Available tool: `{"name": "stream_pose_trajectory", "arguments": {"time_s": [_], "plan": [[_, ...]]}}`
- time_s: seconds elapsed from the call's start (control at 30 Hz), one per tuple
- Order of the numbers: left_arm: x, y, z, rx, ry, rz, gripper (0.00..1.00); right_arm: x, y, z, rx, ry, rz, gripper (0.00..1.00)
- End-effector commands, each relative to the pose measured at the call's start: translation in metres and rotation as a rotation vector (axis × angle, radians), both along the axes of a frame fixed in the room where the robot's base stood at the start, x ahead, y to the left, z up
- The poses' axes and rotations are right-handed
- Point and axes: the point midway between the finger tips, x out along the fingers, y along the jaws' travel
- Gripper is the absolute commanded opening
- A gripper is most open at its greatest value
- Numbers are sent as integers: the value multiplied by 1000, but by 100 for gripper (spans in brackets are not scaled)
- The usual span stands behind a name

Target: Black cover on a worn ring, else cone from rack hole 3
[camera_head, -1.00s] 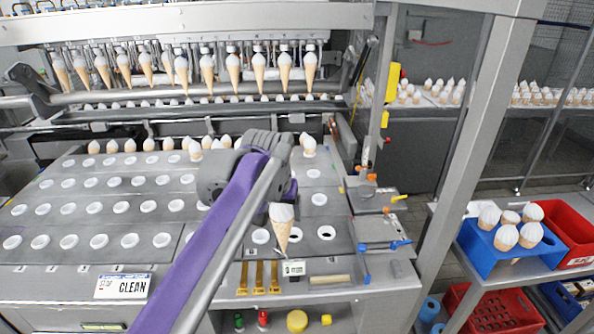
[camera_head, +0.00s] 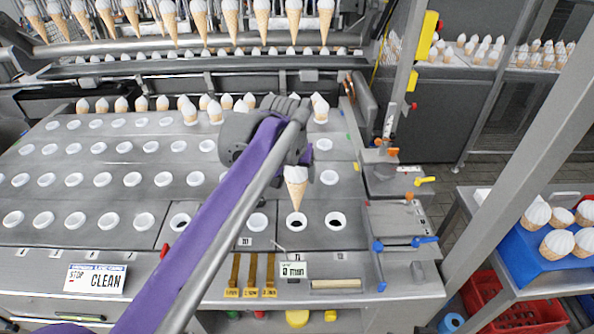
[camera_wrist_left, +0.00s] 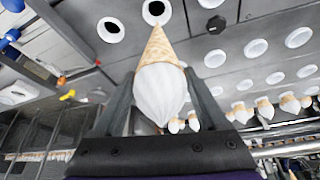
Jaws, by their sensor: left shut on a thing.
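My left gripper (camera_head: 296,165) is shut on a cone (camera_head: 295,187) with a white top and tan wafer body, held point down. The wrist view shows the cone (camera_wrist_left: 160,80) between the two fingers. Its tip is at or just above a white ring with a dark hole (camera_head: 296,220); I cannot tell whether it has entered. Another dark-centred ring (camera_head: 335,220) is to its right, and a further one (camera_head: 180,222) is to the left. A dark round spot (camera_wrist_left: 216,24) shows in the wrist view; I cannot tell whether it is a cover. My right gripper is out of view.
Rows of white rings (camera_head: 102,180) fill the grey plate. Cones stand along its back, and more hang above. A blue rack (camera_head: 534,262) with cones is at the right.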

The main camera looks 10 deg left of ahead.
Motion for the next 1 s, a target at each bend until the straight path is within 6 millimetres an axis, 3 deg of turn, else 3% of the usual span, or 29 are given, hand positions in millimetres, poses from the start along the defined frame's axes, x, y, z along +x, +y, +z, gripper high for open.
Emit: {"name": "stream_pose_trajectory", "arguments": {"time_s": [1.0], "plan": [[0,0,-84,0,1,0,48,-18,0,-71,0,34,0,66]]}}
